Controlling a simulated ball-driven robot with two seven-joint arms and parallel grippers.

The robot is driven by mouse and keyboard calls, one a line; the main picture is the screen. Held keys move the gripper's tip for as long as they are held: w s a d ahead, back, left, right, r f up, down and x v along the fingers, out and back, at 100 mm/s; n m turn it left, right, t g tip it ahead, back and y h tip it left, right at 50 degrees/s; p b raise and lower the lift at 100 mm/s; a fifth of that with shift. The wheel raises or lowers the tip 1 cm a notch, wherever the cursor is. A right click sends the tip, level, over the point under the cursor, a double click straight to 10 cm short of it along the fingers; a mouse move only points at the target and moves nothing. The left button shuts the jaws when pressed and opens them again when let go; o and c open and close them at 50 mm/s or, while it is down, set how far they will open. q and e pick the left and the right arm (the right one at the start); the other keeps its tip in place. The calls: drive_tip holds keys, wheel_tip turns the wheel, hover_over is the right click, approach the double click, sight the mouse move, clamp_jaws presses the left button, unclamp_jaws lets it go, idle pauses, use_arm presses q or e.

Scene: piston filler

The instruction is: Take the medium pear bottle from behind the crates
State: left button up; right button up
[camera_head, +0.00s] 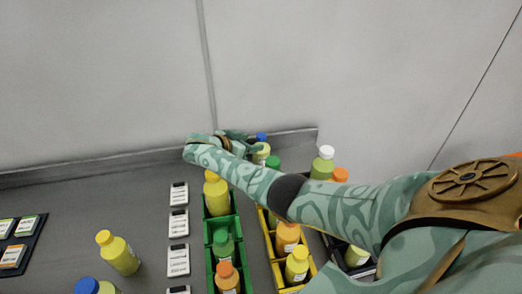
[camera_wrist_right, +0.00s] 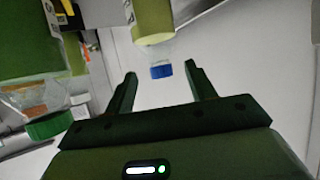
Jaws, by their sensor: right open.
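A pale yellow-green bottle with a blue cap (camera_head: 262,153) stands behind the crates near the back ledge; I take it for the pear bottle. It also shows in the right wrist view (camera_wrist_right: 153,22), inverted in the picture. My right gripper (camera_head: 250,143) reaches over the crates to it, partly hidden by my own arm. In the right wrist view the jaws (camera_wrist_right: 160,72) are open and empty, and the blue cap appears between the fingertips; I cannot tell the remaining gap. My left gripper is not in view.
A green-capped bottle (camera_wrist_right: 38,95) is close beside the right gripper. A green crate (camera_head: 209,238), a yellow crate (camera_head: 277,272) and a dark crate hold bottles. A white-capped bottle (camera_head: 322,165) stands right of my forearm.

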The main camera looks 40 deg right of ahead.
sight(258, 140)
drive_tip(key=b+x, duration=0.1)
drive_tip(key=x, duration=0.3)
drive_tip(key=shift+d, duration=0.3)
drive_tip(key=shift+r, duration=0.1)
clamp_jaws()
